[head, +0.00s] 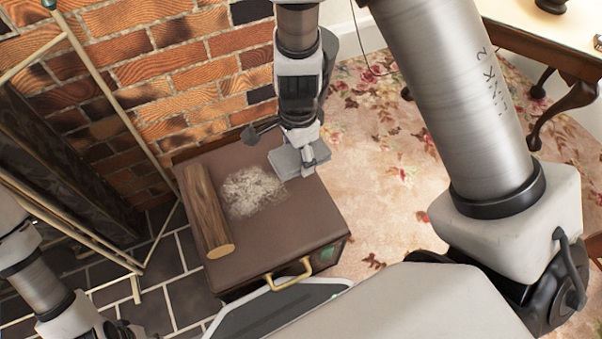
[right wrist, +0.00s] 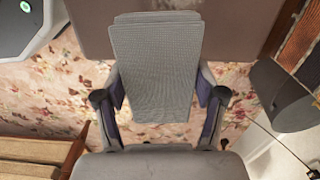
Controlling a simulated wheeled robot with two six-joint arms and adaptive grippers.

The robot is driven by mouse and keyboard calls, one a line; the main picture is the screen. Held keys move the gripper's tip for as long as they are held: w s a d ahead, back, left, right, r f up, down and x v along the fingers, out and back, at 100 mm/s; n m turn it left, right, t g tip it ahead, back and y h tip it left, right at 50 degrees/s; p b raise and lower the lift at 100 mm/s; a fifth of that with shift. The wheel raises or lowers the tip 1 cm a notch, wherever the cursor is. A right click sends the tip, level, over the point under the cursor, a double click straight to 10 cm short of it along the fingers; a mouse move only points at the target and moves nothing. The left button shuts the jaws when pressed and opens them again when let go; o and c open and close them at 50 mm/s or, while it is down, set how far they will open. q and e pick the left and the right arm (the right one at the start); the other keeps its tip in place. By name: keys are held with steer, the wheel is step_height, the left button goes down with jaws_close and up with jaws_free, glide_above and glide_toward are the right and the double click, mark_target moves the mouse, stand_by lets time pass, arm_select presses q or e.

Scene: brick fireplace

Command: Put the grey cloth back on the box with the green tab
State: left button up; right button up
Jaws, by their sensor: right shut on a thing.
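The brown box (head: 290,225) stands in the middle of the head view, with a brass handle (head: 290,275) on its near side. A small green patch, which looks like the green tab (head: 333,251), shows near its front right corner. My right gripper (head: 305,165) is shut on the folded grey cloth (head: 287,163), at the box's far right edge. In the right wrist view the cloth (right wrist: 157,70) lies between both fingers, its far end overlapping the box top (right wrist: 235,25). I cannot tell whether it touches the box. My left gripper (head: 125,331) is cut off at the bottom left.
A log (head: 206,210) and a patch of pale ash (head: 252,192) lie on the box lid. The brick wall (head: 170,75) and a brass-framed screen (head: 105,105) stand behind and left. A wooden table (head: 545,50) is at top right. Floral carpet (head: 385,185) is open right of the box.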

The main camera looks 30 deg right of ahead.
mark_target(300, 186)
steer(key=shift+m, duration=0.3)
steer(key=f+b, duration=0.4)
steer(key=f, duration=0.1)
steer(key=f+b, duration=0.4)
steer(key=f, duration=0.1)
steer(key=shift+s+f, duration=0.2)
steer(key=shift+f, duration=0.1)
steer(key=shift+r, duration=0.2)
steer(key=shift+c, duration=0.5)
steer(key=shift+f, duration=0.2)
steer(key=o, duration=1.2)
step_height(300, 186, up, 13)
steer(key=p, duration=1)
steer(key=shift+f, duration=0.2)
steer(key=shift+f, duration=0.1)
